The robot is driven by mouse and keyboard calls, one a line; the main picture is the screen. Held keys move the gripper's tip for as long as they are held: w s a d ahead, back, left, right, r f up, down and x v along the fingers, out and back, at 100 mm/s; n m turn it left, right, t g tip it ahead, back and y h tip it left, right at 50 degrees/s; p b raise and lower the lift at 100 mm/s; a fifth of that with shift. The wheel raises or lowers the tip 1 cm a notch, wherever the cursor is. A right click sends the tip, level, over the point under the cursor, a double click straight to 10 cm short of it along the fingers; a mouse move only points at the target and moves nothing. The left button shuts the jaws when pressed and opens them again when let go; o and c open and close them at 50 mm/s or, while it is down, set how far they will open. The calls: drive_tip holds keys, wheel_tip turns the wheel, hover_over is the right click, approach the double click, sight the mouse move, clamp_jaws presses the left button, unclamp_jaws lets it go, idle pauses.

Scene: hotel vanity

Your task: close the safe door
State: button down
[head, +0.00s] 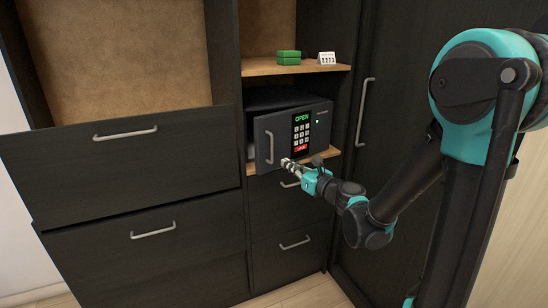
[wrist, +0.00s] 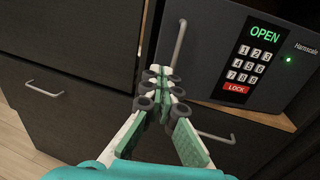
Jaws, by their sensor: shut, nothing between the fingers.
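The dark safe (head: 283,97) sits in an open shelf compartment. Its door (head: 282,123) stands partly open, its left edge swung out from the body. The door has a silver vertical handle (head: 269,147), a keypad (head: 301,131), a green OPEN display and a red LOCK button; in the wrist view the handle (wrist: 179,42) and door face (wrist: 212,42) also show. My gripper (head: 286,162) is shut and empty, in front of the door's lower part, just right of the handle's lower end. In the wrist view its fingertips (wrist: 160,84) are just below the handle; contact with the door cannot be told.
A green box (head: 288,58) and a small white number sign (head: 326,58) stand on the shelf above. Drawers with bar handles lie below and left. A tall cabinet door with a long handle (head: 364,112) is to the right.

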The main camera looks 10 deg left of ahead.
sight(259, 148)
drive_tip(key=x, duration=1.3)
drive_tip(key=shift+w+a, duration=0.15)
drive_tip(key=shift+w+a, duration=0.15)
drive_tip(key=shift+a, duration=0.05)
drive_tip(key=x, duration=1)
drive_tip(key=shift+w, duration=0.45)
drive_tip(key=shift+r, duration=0.1)
drive_tip(key=shift+d, duration=0.1)
